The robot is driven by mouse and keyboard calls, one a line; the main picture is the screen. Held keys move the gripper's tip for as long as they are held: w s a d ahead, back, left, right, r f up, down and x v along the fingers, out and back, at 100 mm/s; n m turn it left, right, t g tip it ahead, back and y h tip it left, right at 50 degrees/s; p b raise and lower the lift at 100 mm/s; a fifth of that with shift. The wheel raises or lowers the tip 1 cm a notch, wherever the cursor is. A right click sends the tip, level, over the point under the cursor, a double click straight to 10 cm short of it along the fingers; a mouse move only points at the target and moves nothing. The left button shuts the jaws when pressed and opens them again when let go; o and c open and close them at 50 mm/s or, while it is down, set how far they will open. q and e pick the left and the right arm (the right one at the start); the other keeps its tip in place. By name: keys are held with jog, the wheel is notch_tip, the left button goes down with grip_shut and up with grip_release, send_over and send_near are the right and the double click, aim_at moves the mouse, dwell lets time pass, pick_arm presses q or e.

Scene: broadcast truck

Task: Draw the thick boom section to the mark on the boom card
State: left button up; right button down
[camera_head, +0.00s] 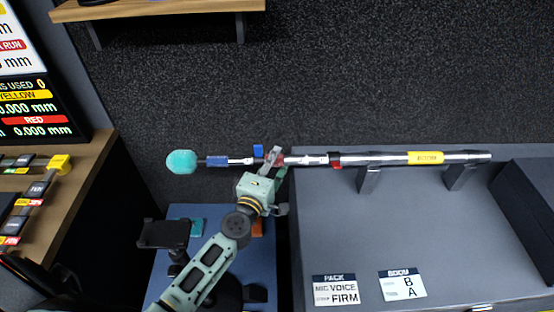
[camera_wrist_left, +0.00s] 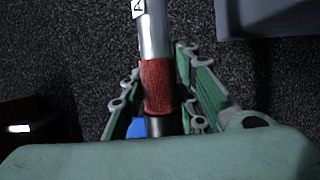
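The silver boom (camera_head: 385,158) lies level across the view. A teal foam ball (camera_head: 182,162) is at its left end, followed by a blue band (camera_head: 217,161) and thinner tube. The thickest part, with a yellow label (camera_head: 425,158), is at the right. The left gripper (camera_head: 277,160) is around the boom at a red collar. The left wrist view shows this red collar (camera_wrist_left: 158,86) between the two fingers, which appear closed against it, with a tube marked "A" (camera_wrist_left: 153,30) beyond. The boom card (camera_head: 403,285) reads B and A; its smaller print is illegible. The right gripper is out of view.
Two brackets (camera_head: 369,180) hold the boom's right part above a grey case top (camera_head: 440,235). A pack card (camera_head: 336,290) lies left of the boom card. A wooden desk (camera_head: 75,190) with coloured tags and a display (camera_head: 40,112) are at left. A shelf (camera_head: 155,9) is above.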

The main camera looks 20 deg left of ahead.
pick_arm(q)
jog(key=o, duration=0.4)
jog(key=shift+c, duration=0.2)
jog(key=shift+s, duration=0.15)
jog(key=s, duration=1.1)
jog(key=shift+s, duration=0.4)
